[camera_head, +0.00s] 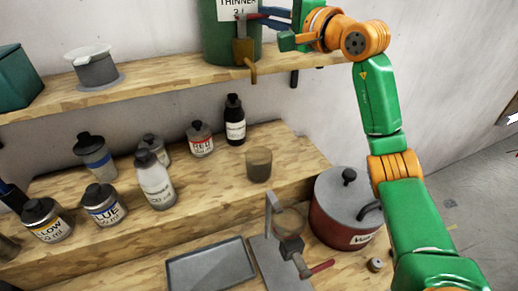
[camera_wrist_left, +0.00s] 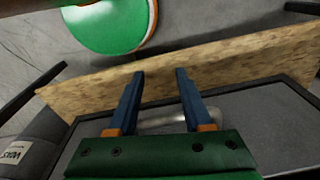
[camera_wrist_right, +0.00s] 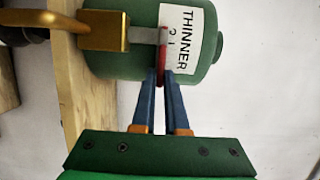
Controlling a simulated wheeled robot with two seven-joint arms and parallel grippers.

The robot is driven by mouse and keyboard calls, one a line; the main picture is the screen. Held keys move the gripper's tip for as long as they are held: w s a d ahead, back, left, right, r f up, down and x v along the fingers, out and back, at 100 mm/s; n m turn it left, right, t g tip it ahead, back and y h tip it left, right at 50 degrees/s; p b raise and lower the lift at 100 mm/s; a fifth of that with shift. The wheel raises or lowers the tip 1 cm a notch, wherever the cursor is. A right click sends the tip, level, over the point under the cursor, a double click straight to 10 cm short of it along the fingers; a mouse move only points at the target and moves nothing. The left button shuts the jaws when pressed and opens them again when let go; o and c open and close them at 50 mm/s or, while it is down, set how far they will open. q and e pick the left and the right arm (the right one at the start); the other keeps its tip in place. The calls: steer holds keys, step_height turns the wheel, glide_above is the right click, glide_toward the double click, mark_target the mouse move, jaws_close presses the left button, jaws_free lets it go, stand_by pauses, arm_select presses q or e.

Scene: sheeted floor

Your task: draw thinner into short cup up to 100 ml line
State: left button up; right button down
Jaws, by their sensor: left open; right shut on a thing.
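The green thinner container (camera_head: 222,45) stands on the top shelf with a brass tap (camera_head: 243,52) whose spout hangs past the shelf edge. The right wrist view also shows the container (camera_wrist_right: 125,62) and brass tap (camera_wrist_right: 105,30). My right gripper (camera_head: 264,16) is shut on the tap's red-ended lever (camera_wrist_right: 163,48). A short brownish see-through cup (camera_head: 258,165) stands upright on the middle shelf, below the spout in the picture. Its graduations and liquid level cannot be made out. My left gripper (camera_wrist_left: 160,74) is open and empty, over the wooden bench edge beside the grey tray.
Labelled paint bottles (camera_head: 103,204) stand left of the cup. A lidded red pot (camera_head: 345,215), a metal stand with a red handle (camera_head: 291,245) and a grey tray (camera_head: 212,268) are on the bench. A grey lidded cup (camera_head: 95,68) is on the top shelf.

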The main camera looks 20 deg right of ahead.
steer(key=shift+w+d+n+y+p, duration=0.1)
steer(key=shift+w+n+y+p, duration=0.15)
steer(key=shift+n+y+p, duration=0.45)
stand_by(0.3)
steer(key=shift+w+g+y+p, duration=0.15)
steer(key=shift+g+y+p, duration=0.3)
steer(key=shift+p, duration=0.4)
steer(key=shift+w+d+n+y+p, duration=0.1)
steer(key=shift+w+n+y+p, duration=0.05)
steer(key=shift+n+y+p, duration=0.35)
steer(key=shift+w+d+n+g+y, duration=0.15)
steer(key=shift+n+g+y, duration=0.6)
steer(key=shift+y, duration=0.4)
steer(key=shift+r, duration=0.35)
stand_by(4.2)
